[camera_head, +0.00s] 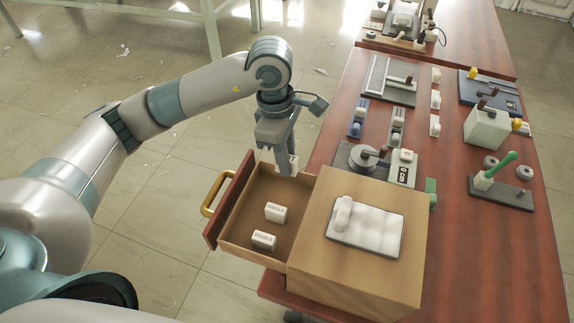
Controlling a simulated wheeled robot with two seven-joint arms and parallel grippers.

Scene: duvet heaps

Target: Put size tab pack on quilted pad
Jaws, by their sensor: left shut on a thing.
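My left gripper (283,165) is over the far end of the open drawer (232,215). It is shut on a small pale pack, seemingly the size tab pack, mostly hidden between the fingers; its label cannot be read. Two other white packs with dark print, a farther one (276,212) and a nearer one (264,240), lie apart on the drawer floor. The white quilted pad (373,232) lies on a dark-edged board on top of the wooden cabinet, with a rolled white piece at its left end. My right gripper is not in view.
The wooden cabinet (345,275) stands at the near end of the red-brown table (455,240). Beyond it are a dark round-topped device (363,158), a pale block (486,128) and a green-handled tool (496,170). The open drawer juts left past the table edge.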

